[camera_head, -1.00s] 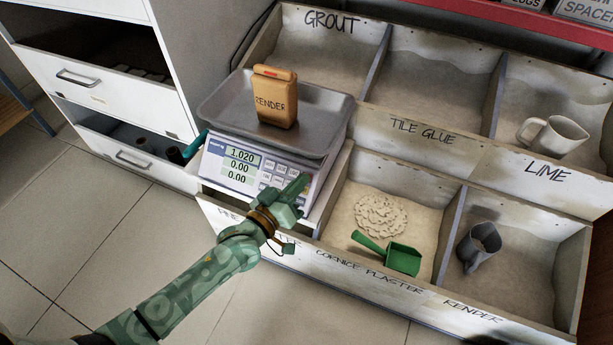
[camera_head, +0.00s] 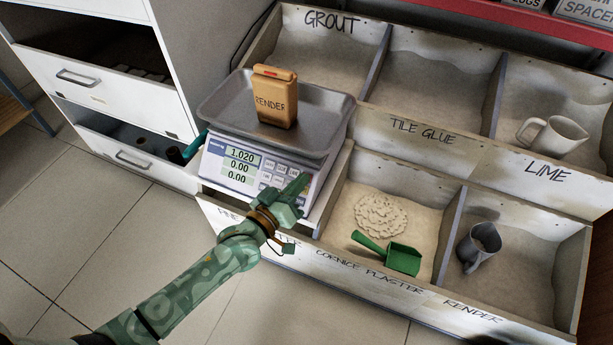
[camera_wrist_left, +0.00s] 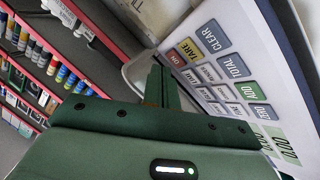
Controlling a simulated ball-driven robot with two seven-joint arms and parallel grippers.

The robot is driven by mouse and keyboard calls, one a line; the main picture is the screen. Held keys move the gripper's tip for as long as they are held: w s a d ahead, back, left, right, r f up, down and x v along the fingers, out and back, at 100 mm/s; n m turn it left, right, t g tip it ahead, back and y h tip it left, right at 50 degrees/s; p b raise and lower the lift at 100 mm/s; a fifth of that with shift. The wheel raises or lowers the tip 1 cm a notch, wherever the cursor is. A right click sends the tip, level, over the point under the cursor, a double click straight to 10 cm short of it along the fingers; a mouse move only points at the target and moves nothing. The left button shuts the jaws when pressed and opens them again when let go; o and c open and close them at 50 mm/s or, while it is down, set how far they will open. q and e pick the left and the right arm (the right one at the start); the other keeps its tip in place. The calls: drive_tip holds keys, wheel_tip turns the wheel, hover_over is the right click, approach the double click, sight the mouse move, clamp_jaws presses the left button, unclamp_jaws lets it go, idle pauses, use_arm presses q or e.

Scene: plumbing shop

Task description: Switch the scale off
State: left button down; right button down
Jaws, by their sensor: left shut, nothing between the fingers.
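The scale (camera_head: 245,168) stands at the left end of the bins, its metal pan (camera_head: 325,118) holding an orange-brown RENDER bag (camera_head: 276,98). Its display is lit and reads 1.020, 0.00 and 0.00. My left gripper (camera_head: 301,182) is shut and empty, its fingertips at the right part of the scale's front panel. In the left wrist view, the shut fingers (camera_wrist_left: 162,84) are beside the keypad (camera_wrist_left: 225,75), close to the red ON key (camera_wrist_left: 172,57). I cannot tell whether they touch it. My right gripper is not in view.
Open bins hold powder; a green scoop (camera_head: 403,258), a grey jug (camera_head: 480,246) and a white mug (camera_head: 555,136) lie in them. A white drawer cabinet (camera_head: 110,85) stands left of the scale. The floor (camera_head: 95,230) in front is clear.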

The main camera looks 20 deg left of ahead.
use_arm(q)
drive_tip(key=shift+w+f, duration=0.3)
drive_tip(key=shift+w+f, duration=0.15)
idle(0.5)
drive_tip(key=shift+s+r+p, duration=0.35)
drive_tip(key=shift+r+p, duration=0.15)
drive_tip(key=shift+r, duration=0.1)
drive_tip(key=shift+s, duration=0.1)
drive_tip(key=shift+f, duration=0.1)
